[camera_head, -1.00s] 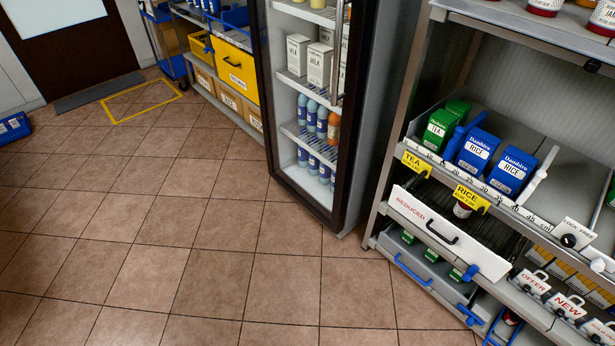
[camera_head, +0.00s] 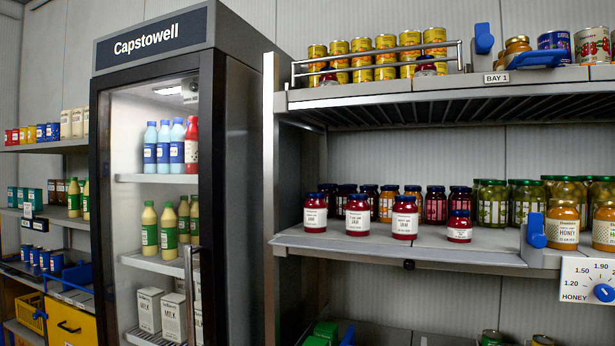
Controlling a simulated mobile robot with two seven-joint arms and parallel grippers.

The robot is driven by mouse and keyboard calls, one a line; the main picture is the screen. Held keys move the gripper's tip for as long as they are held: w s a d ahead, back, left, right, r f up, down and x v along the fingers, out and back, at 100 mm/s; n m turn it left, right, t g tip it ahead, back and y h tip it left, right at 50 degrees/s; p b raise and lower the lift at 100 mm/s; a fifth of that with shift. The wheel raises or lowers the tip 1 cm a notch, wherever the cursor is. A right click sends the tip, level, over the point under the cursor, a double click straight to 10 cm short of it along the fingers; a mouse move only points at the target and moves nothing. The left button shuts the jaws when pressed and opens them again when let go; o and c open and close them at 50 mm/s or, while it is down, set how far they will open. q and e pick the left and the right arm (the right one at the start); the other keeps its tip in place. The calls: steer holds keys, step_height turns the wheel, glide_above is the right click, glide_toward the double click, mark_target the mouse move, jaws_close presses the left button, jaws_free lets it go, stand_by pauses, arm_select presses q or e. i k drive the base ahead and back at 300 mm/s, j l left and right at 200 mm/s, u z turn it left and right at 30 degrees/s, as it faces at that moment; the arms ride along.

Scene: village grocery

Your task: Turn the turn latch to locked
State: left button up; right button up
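No turn latch with lock markings can be made out in the head view now. A small dark knob (camera_head: 409,264) sits under the front edge of the jar shelf, too small to tell what it is. A white dial plate (camera_head: 588,279) marked HONEY, with price numbers and a blue knob (camera_head: 604,293), hangs at the right edge and is partly cut off. Neither of my grippers is in view.
A tall Capstowell fridge (camera_head: 152,47) with a glass door and vertical handle (camera_head: 192,290) stands left of centre. The jar shelf (camera_head: 340,243) holds jam, pickle and honey jars. Yellow tins (camera_head: 386,57) stand on the shelf above. Stocked shelves (camera_head: 50,147) are at the far left.

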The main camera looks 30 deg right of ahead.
mark_target(483, 40)
steer(key=z, duration=1.85)
